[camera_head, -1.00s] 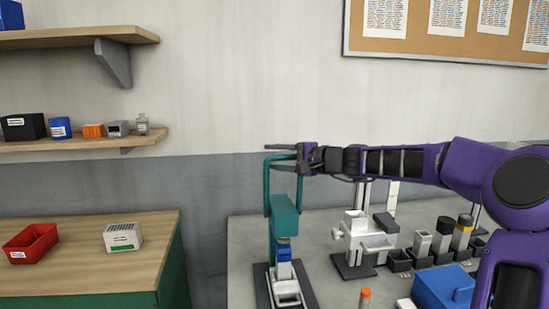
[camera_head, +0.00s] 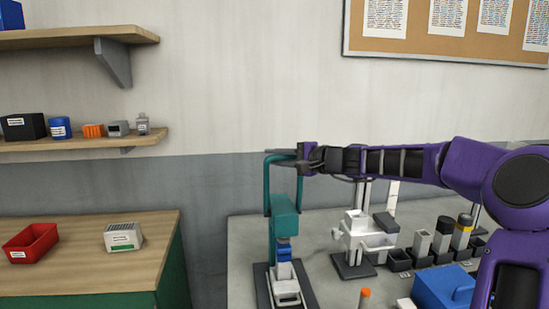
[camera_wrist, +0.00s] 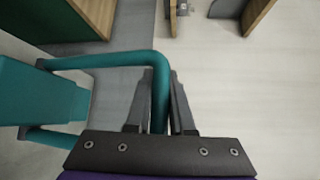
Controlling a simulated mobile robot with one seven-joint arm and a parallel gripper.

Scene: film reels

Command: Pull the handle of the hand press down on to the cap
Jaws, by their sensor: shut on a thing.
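The hand press (camera_head: 284,217) is teal and stands upright on a dark base at the near left of the grey bench. Its handle (camera_head: 267,185) is a teal looped bar rising above the press head. My gripper (camera_head: 282,157) reaches in from the right and is shut on the top of this bar. In the wrist view the handle (camera_wrist: 110,59) runs between my two fingers (camera_wrist: 158,105), with the press head (camera_wrist: 40,95) at left. A blue part, perhaps the cap (camera_head: 284,254), shows under the press head above a white holder (camera_head: 286,285).
A white fixture (camera_head: 360,232) stands right of the press, with several dark cups and cylinders beyond it. A blue box (camera_head: 440,288) and an orange-topped item (camera_head: 364,296) are nearer. A wooden counter at left holds a red bin (camera_head: 31,243).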

